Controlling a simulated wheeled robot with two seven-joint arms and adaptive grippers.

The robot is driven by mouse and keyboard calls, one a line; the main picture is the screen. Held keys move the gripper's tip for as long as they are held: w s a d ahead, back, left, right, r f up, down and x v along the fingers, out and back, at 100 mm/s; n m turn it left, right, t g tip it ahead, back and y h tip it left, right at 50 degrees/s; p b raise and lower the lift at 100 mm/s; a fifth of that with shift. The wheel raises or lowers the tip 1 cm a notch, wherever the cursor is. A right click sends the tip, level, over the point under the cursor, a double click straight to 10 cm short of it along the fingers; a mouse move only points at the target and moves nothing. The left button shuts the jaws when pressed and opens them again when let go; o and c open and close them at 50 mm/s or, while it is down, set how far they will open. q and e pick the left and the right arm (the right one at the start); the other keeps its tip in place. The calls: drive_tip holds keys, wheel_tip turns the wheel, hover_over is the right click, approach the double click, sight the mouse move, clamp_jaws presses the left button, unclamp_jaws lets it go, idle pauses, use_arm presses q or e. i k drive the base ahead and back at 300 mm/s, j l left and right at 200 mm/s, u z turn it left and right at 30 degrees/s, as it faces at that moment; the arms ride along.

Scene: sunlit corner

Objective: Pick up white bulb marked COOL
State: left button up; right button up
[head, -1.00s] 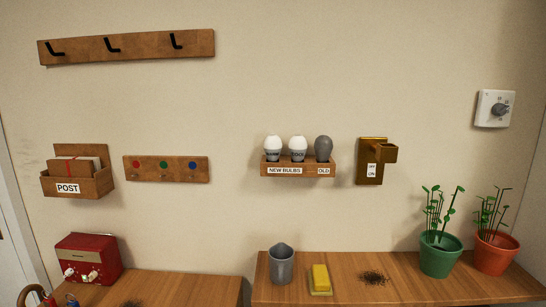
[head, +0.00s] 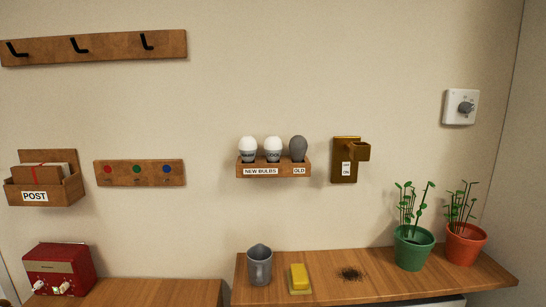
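The white bulb marked COOL (head: 273,148) stands upright in the middle place of a small wooden wall rack (head: 272,173). Another white bulb (head: 248,148) stands to its left; its marking is too small to read surely. A grey bulb (head: 298,148) stands to its right above the OLD label. The rack's NEW BULBS label is below the two white bulbs. Neither of my grippers is in the head view.
A brass wall fitting (head: 345,160) with an OFF/ON plate is right of the rack. The wall directly before the rack is unobstructed.

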sight(273, 145)
drive_tip(key=i+l, duration=0.7)
drive_tip(key=l, duration=0.25)
drive_tip(key=u, duration=0.05)
